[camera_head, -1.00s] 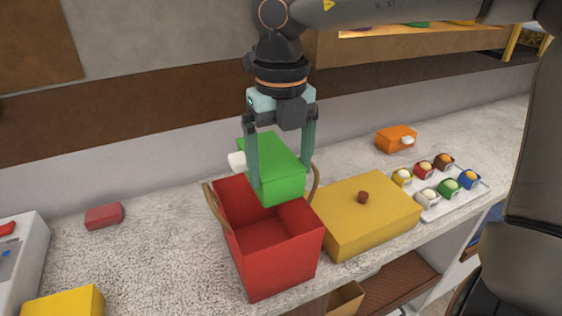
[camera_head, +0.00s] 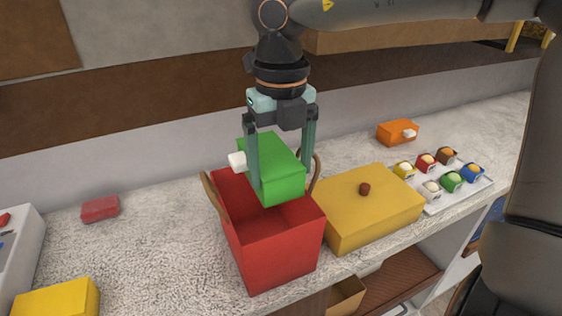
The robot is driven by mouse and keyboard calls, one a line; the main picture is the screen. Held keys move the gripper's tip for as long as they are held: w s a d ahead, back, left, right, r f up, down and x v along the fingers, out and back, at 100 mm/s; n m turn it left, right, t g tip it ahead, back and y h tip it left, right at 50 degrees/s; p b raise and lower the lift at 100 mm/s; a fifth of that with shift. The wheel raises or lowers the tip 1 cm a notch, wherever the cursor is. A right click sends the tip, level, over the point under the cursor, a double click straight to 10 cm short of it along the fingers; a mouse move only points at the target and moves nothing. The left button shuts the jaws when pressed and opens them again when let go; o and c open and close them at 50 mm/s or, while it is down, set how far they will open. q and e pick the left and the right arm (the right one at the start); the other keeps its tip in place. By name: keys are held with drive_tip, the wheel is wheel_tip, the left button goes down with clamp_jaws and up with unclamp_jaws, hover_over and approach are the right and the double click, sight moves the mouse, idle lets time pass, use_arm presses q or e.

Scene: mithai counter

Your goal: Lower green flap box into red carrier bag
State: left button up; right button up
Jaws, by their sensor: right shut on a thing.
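The red carrier bag (camera_head: 275,250) stands upright and open on the counter, with brown handles at its left and right sides. The green flap box (camera_head: 275,165) is over the back part of the bag's opening, with a white tab on its left side. My right gripper (camera_head: 281,175) points down and is shut on the green box, one finger on each side. My left gripper does not show.
A yellow box (camera_head: 375,215) with a brown knob stands close to the bag's right. Beyond it are a white tray (camera_head: 436,206) of small coloured cups and an orange box (camera_head: 397,132). A red block (camera_head: 100,209) and another yellow box (camera_head: 58,300) are at left. The counter between them is clear.

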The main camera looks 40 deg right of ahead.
sight(280, 200)
drive_tip(key=shift+f, duration=0.15)
idle(0.3)
drive_tip(key=shift+f+b, duration=1.1)
drive_tip(key=shift+f+b, duration=1.1)
drive_tip(key=shift+f, duration=0.1)
drive_tip(key=shift+f+b, duration=1.1)
drive_tip(key=shift+f, duration=0.1)
drive_tip(key=shift+f+b, duration=1.2)
drive_tip(key=shift+f, duration=0.1)
